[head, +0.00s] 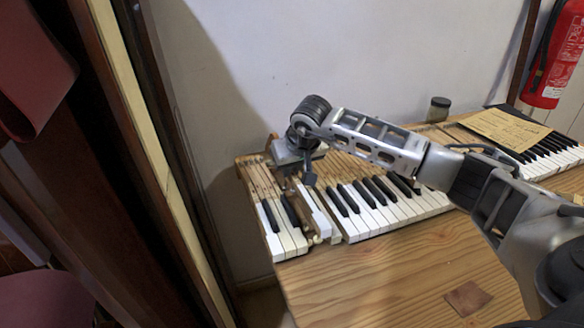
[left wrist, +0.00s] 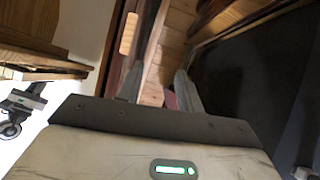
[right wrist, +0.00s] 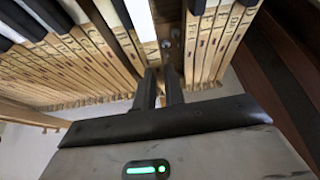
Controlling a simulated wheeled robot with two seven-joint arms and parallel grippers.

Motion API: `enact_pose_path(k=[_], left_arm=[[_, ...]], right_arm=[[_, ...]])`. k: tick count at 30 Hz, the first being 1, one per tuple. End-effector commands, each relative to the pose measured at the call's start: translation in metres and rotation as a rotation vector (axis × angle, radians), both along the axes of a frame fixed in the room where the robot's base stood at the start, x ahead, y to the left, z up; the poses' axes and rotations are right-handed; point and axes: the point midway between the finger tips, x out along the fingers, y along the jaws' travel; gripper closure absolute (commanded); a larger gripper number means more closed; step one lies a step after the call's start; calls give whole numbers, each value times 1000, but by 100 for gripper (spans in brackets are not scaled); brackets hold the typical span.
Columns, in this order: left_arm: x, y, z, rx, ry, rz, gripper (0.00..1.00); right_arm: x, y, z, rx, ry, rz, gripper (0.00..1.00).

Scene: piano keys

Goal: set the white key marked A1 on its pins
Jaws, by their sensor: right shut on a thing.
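My right gripper (head: 308,178) is over the left end of the keyboard. In the right wrist view its fingers (right wrist: 161,85) are close together on the back part of a white key (right wrist: 141,18). The held key lies along the row beside a gap (right wrist: 173,45) where dark round spots show, perhaps pins. I cannot tell whether the key touches its pins, and no A1 mark is readable. My left gripper (left wrist: 160,92) is open and empty, away from the keys; it is not in the head view.
White and black keys (head: 385,205) fill the row to the right, and several more keys (head: 280,230) stand left of the gap. A paper sheet (head: 505,128) lies on the right-hand keys. A jar (head: 439,108) stands behind. The wooden table front (head: 380,275) is mostly clear, with a brown patch (head: 467,298).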

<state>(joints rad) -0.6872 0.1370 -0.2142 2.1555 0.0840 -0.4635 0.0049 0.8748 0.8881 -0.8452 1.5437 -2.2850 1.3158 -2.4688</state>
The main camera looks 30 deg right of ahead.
Motion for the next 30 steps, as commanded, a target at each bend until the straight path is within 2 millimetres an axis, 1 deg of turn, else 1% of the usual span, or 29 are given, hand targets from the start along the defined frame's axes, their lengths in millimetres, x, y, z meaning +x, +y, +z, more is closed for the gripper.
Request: enact_pose_path(k=[11,30], left_arm=[[0,0,-1,1,-1,0,64],[0,0,-11,2,4,-1,64]], right_arm=[[0,0,0,0,-1,0,100],[0,-1,-9,-1,-1,-1,100]])
